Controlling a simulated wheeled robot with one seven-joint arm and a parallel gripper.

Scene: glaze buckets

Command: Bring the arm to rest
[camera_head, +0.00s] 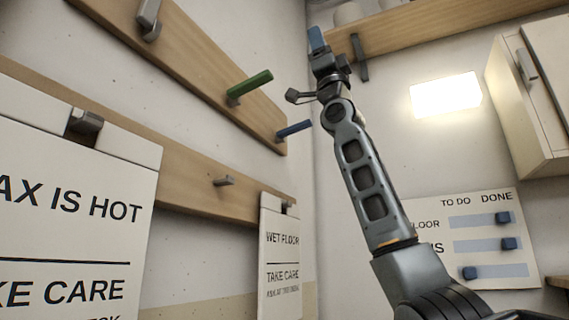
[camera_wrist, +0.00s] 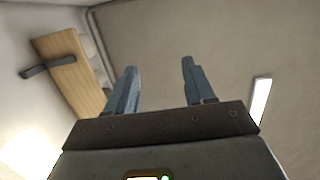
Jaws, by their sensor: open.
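My arm (camera_head: 365,180) stands up from the lower right in the head view, stretched upward with a slight lean to the left. My gripper (camera_head: 316,38) is at its top, pointing up, close to the wooden shelf on the back wall in the picture. In the wrist view my gripper (camera_wrist: 156,85) shows two blue-grey fingers well apart, with nothing between them. Beyond the fingers is a bare, pale ceiling-like surface.
Wooden rails on the left wall carry a green peg (camera_head: 250,86) and a blue peg (camera_head: 294,129). Signs (camera_head: 279,255) hang below. A shelf (camera_head: 430,27), a lit lamp (camera_head: 445,95), a cabinet (camera_head: 530,95) and a to-do board (camera_head: 480,240) are on the right wall.

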